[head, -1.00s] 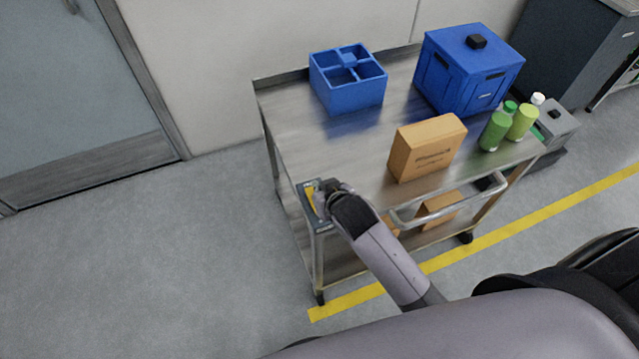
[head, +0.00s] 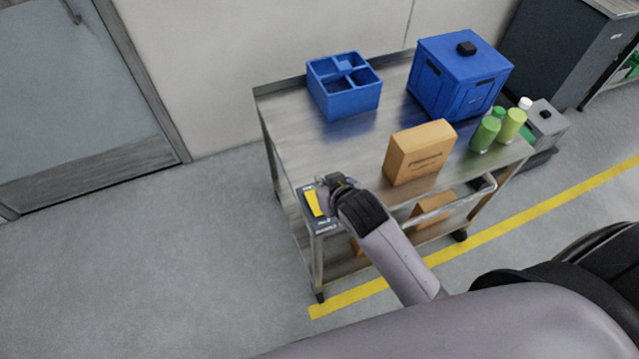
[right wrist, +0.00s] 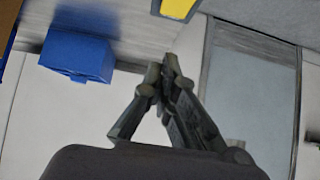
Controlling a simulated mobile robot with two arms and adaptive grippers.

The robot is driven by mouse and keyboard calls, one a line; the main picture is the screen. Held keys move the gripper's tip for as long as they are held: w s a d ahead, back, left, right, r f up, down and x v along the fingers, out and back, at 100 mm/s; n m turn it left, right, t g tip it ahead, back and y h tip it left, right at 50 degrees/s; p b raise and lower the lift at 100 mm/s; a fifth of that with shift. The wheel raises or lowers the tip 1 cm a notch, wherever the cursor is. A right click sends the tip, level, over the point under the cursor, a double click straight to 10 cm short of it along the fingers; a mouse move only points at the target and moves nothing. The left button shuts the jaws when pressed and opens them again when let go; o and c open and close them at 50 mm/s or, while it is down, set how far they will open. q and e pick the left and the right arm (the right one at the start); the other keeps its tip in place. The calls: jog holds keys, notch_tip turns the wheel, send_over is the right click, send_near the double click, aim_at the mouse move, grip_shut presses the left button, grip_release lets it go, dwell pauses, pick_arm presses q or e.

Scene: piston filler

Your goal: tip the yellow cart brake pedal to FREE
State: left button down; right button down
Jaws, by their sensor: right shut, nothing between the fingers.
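The yellow brake pedal (head: 313,203) sits on a dark labelled plate (head: 322,226) at the near left corner of the steel cart (head: 352,146). The labels are too small to read, and I cannot tell which way the pedal is tipped. My right gripper (head: 326,181) is just to the right of the pedal's upper end, above the cart corner; I cannot tell whether they touch. In the right wrist view its fingers (right wrist: 166,62) are shut and empty, and the yellow pedal (right wrist: 177,8) is cut off at the top edge. My left gripper is not in view.
A blue divided tray (head: 344,103), a blue lidded box (head: 470,80), a cardboard box (head: 418,156) and green bottles (head: 486,133) stand on the cart. A push handle (head: 445,208) runs along its near side. Floor to the left is clear.

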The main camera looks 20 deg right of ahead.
jog(key=v, duration=0.5)
jog(key=shift+w+r, duration=0.3)
